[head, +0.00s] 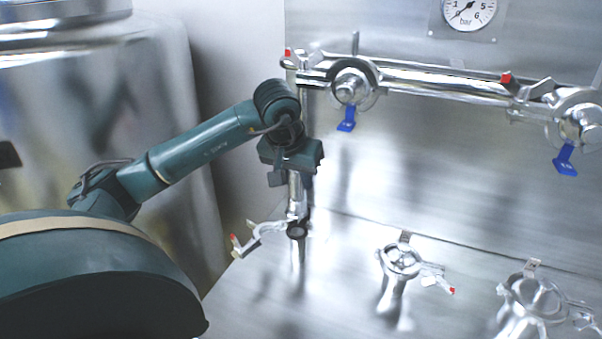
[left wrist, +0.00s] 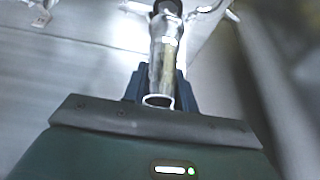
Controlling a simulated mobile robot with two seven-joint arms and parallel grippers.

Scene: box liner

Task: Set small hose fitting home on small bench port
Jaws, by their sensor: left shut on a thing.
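My left gripper (head: 292,170) is shut on the small hose fitting (head: 295,195), a shiny metal tube held upright. The fitting's lower end is at the small bench port (head: 297,231), the leftmost port, which shows a dark ring. I cannot tell whether the fitting is fully seated or just above it. A clamp (head: 258,233) with a red tip hangs open to the left of this port. In the left wrist view, the fitting (left wrist: 164,62) runs from between the blue-grey fingers towards the dark ring at the top. My right gripper is not in view.
Two larger bench ports stand to the right, a middle one (head: 402,262) and a right one (head: 537,298), each with a clamp. A steel pipe (head: 430,82) with blue-handled valves crosses the back wall. A large steel tank (head: 90,120) stands at left.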

